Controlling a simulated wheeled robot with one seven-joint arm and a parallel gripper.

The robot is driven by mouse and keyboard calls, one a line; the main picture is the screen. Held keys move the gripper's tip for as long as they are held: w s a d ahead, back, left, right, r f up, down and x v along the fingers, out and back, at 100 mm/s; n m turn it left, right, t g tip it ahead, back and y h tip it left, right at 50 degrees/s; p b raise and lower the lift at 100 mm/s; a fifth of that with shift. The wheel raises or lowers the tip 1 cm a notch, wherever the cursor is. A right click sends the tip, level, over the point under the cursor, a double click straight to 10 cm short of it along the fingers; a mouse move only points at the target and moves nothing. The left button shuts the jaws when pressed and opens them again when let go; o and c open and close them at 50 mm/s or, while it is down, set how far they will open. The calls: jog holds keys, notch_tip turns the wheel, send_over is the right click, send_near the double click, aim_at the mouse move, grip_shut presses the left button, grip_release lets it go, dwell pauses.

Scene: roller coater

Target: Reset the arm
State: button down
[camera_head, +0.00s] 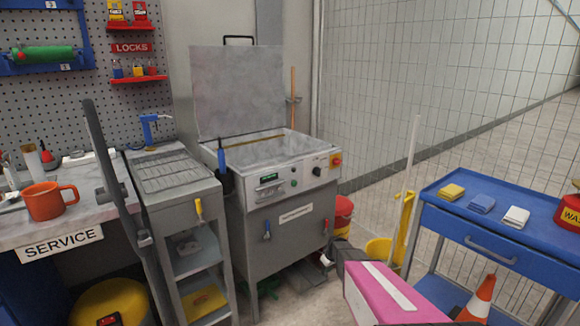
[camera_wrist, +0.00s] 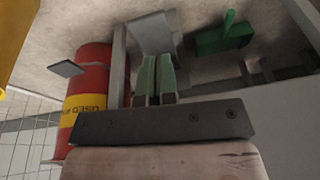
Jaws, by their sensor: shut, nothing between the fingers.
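My arm shows in the head view as a pink link with a white stripe, reaching in from the lower right. My gripper (camera_head: 333,252) is at its far end, low beside the right front of the grey machine (camera_head: 285,240). In the wrist view the two greenish fingers of my gripper (camera_wrist: 155,78) lie close together, shut and empty. A dark bar with screws crosses in front of the wrist. I cannot tell whether the gripper touches anything.
The grey machine has its lid raised. A red drum with a yellow band (camera_wrist: 93,85) stands close to the fingers. A blue cart (camera_head: 470,235) and an orange cone (camera_head: 480,298) are at right. A service bench (camera_head: 75,225) is at left.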

jog(key=s+a+r+m+g+h, duration=0.1)
jog(key=s+r+m, duration=0.4)
jog(key=s+r, duration=1.9)
jog(key=s+g, duration=0.1)
jog(key=s, duration=0.1)
jog(key=shift+s+a+r+m+h, duration=0.15)
jog(key=shift+s+a+m+h, duration=0.15)
jog(key=shift+m+h, duration=0.1)
